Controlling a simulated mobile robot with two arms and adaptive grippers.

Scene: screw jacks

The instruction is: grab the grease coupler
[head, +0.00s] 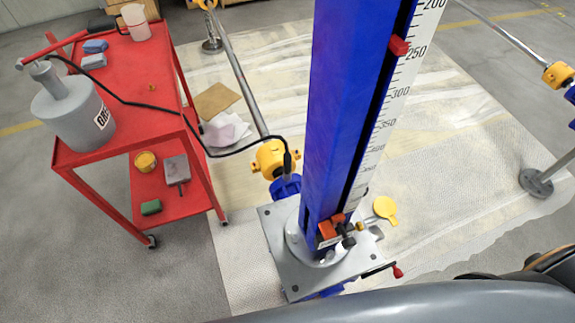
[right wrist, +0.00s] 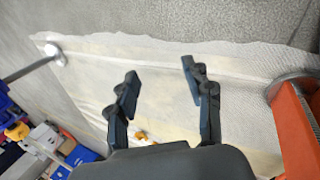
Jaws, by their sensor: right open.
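The grease pump (head: 70,108) is a grey canister at the left end of the red cart (head: 137,85) in the head view. Its black hose (head: 190,128) runs across the cart to the blue screw jack column (head: 342,95). The dark hose end, which looks like the grease coupler (head: 288,161), stands beside the yellow fitting (head: 268,158), left of the column. I cannot tell whether it is attached there. My right gripper (right wrist: 160,70) is open and empty above the pale mat in the right wrist view. The coupler cannot be made out there. My left gripper is not in view.
A metal shaft (head: 238,85) runs from the yellow fitting to the back. A yellow disc (head: 385,209) and a red-tipped handle (head: 397,271) stick out beside the column base (head: 275,248). A round floor foot (head: 536,182) stands at right. The mat (head: 450,150) is mostly clear.

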